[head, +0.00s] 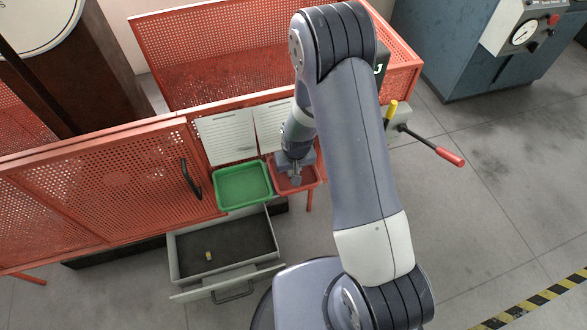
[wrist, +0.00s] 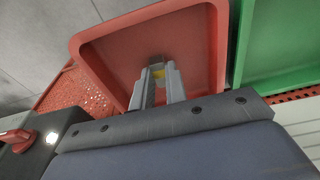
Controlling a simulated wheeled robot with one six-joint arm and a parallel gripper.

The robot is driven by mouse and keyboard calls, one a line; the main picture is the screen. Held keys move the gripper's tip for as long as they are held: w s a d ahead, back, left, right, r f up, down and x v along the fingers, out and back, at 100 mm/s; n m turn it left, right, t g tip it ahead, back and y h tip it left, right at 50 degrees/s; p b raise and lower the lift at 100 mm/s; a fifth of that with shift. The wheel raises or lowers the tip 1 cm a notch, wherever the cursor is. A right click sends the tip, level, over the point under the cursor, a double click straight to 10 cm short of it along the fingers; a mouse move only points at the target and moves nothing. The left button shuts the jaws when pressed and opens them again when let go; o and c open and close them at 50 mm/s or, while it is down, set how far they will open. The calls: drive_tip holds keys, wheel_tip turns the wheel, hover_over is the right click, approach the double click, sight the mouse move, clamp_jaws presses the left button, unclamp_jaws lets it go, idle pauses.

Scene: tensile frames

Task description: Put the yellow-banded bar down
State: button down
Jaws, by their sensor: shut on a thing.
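My gripper (head: 296,181) is over the red tray (head: 311,184) in the head view, pointing down. In the wrist view my gripper (wrist: 158,84) is shut on the yellow-banded bar (wrist: 159,73), whose yellow part shows between the fingertips. Most of the bar is hidden by the fingers. The red tray (wrist: 98,50) surrounds the fingertips in the wrist view, and its floor looks otherwise bare. I cannot tell whether the bar touches the tray floor.
A green tray (head: 242,186) sits directly left of the red one and looks empty. Below it an open drawer (head: 190,258) holds a small yellowish piece (head: 208,256). Two white sheets (head: 227,136) are behind the trays. A red-knobbed lever (head: 436,151) sticks out at right.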

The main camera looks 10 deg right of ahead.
drive_tip(key=shift+f, duration=0.15)
drive_tip(key=c, duration=1.4)
unclamp_jaws()
wheel_tip(320, 180, up, 12)
drive_tip(key=s+p, duration=0.1)
drive_tip(key=p, duration=0.1)
drive_tip(key=shift+s+d, duration=0.2)
drive_tip(key=shift+s, duration=0.15)
